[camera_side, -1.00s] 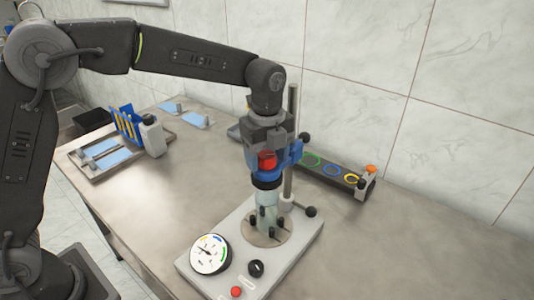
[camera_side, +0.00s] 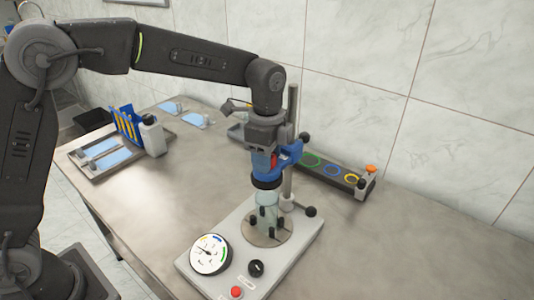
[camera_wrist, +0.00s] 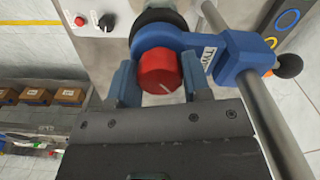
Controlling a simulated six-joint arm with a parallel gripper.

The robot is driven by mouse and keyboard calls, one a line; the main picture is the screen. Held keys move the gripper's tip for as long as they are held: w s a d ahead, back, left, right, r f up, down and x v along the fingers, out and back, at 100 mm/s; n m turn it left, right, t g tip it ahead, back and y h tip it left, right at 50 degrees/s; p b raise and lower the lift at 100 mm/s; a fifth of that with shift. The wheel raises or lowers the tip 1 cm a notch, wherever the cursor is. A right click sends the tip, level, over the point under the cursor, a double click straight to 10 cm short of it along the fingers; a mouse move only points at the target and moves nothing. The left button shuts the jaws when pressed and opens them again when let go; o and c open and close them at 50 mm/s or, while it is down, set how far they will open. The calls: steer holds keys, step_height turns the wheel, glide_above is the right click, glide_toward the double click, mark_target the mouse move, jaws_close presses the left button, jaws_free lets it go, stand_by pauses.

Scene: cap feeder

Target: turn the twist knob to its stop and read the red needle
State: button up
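The red twist knob (camera_wrist: 158,72) has a white line on its face and sits on a blue bracket (camera_wrist: 238,50) with a partly hidden label. My gripper (camera_wrist: 161,80) has a finger on each side of the knob, and both seem to touch it. In the side view my gripper (camera_side: 266,150) points down at the knob (camera_side: 275,160), of which only a red sliver shows. The round white gauge (camera_side: 210,254) stands at the front left of the grey base. Its needle's colour and exact reading are too small to tell.
The base (camera_side: 190,266) also carries a black selector knob (camera_side: 256,268), a red button (camera_side: 236,292) and a clear cylinder (camera_side: 267,216) below the bracket. A metal post (camera_side: 291,130) rises close behind my gripper. A rail with coloured rings (camera_side: 331,170) lies behind right. The right bench is clear.

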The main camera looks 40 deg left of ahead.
steer(key=c, duration=0.4)
steer(key=m, duration=0.5)
steer(key=o, duration=0.5)
steer(key=shift+m, duration=0.3)
steer(key=o, duration=0.6)
steer(key=shift+r, duration=0.1)
steer(key=shift+r, duration=3.45)
